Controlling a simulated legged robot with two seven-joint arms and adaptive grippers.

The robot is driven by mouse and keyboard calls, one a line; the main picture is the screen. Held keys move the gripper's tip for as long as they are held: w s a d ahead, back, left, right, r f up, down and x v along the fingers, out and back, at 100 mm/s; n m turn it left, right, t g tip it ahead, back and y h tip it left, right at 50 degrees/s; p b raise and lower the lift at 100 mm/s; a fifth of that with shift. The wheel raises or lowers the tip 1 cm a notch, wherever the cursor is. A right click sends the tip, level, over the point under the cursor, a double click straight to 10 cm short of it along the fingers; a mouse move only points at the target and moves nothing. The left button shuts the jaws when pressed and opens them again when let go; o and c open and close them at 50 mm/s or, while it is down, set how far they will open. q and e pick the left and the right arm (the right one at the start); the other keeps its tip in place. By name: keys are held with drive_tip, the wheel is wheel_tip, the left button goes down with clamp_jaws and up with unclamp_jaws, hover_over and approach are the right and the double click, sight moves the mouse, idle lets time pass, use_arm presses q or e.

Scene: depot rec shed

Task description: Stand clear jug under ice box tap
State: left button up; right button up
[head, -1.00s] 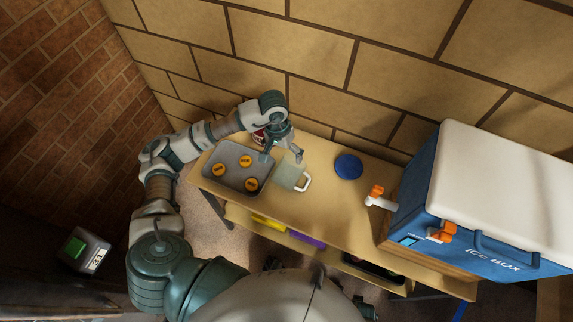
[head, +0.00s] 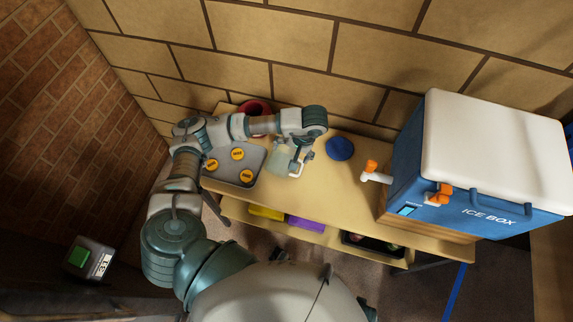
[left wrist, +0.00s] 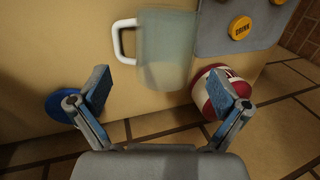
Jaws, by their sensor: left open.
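The clear jug (head: 278,159) stands on the wooden bench, partly hidden behind my left gripper (head: 296,163) in the head view. In the left wrist view the jug (left wrist: 166,48) shows greenish and see-through, with a white handle (left wrist: 120,42) on its left. My left gripper (left wrist: 160,90) is open, and nothing is between its fingers; the jug lies beyond the fingertips. The blue ice box (head: 470,196) with a white lid stands at the bench's right. Its white tap (head: 376,177) with an orange lever points left over the bench. My right gripper is not in view.
A grey tray (head: 225,174) with three orange discs lies left of the jug. A flat blue disc (head: 340,149) lies between jug and tap. A red round object (head: 254,110) is behind my arm. Bare bench top (head: 335,185) lies in front of the blue disc.

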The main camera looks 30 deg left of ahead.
sight(283, 159)
use_arm(q)
drive_tip(key=x, duration=0.5)
drive_tip(key=a+x, duration=0.1)
drive_tip(key=x, duration=0.2)
drive_tip(key=shift+s+r, duration=0.1)
drive_tip(key=shift+s, duration=0.25)
drive_tip(key=shift+d+f, duration=0.25)
drive_tip(key=shift+d, duration=0.15)
drive_tip(key=shift+c, duration=0.5)
drive_tip(key=c, duration=0.4)
drive_tip(key=shift+a, duration=0.45)
drive_tip(key=c, duration=0.7)
